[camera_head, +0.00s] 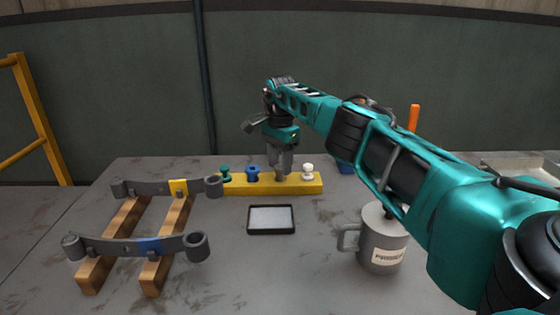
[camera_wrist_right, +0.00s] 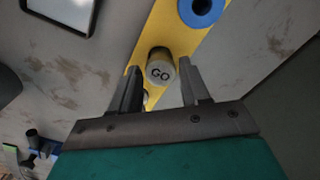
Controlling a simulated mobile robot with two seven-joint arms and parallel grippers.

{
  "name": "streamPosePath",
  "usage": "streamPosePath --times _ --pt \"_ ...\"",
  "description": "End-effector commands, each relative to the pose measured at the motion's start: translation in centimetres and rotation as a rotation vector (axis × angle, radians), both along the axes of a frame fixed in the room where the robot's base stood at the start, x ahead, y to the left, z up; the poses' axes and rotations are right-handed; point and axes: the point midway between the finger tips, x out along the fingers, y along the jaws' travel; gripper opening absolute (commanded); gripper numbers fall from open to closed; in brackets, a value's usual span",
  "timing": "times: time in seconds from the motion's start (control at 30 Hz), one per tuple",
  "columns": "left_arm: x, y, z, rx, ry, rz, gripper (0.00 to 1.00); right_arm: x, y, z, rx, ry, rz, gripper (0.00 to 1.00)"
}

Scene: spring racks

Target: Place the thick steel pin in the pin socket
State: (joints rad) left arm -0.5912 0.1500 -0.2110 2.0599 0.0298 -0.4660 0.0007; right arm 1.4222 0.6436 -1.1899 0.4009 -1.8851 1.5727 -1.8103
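A thick grey steel pin marked "GO" (camera_wrist_right: 161,70) stands upright on a yellow bar (camera_head: 240,188) at the back of the table. In the head view its lower part (camera_head: 281,177) shows below the fingers, between a blue and a white knob. My right gripper (camera_head: 280,163) points down over it. In the right wrist view the fingers (camera_wrist_right: 160,75) stand either side of the pin, with a narrow gap at each side, so they look open around it. I cannot tell which thing is the pin socket. My left gripper is out of view.
Two grey leaf springs (camera_head: 130,246) with end eyes lie on wooden bars at the left. A shallow black-rimmed tray (camera_head: 271,233) lies in front of the yellow bar. A grey mug (camera_head: 384,240) stands under my right arm. Green (camera_head: 225,174), blue (camera_head: 252,174) and white (camera_head: 308,171) knobs top the bar.

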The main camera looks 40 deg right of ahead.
Motion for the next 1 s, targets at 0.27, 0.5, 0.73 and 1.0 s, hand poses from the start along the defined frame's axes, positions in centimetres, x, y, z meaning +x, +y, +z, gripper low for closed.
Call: streamPosePath --times 0.27,0.5,0.73,1.0 --pt "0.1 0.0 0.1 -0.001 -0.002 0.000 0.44 0.0 0.0 0.0 0.000 0.000 0.000 0.62" --pt "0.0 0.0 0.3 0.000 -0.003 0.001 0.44 0.0 0.0 1.0 0.000 -0.001 0.000 0.62" --pt "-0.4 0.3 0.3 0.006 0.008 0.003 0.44 0.1 0.0 5.5 0.000 -0.004 0.000 0.62" --pt "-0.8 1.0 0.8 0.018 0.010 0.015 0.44 0.0 0.0 10.7 0.000 -0.001 -0.001 0.62"
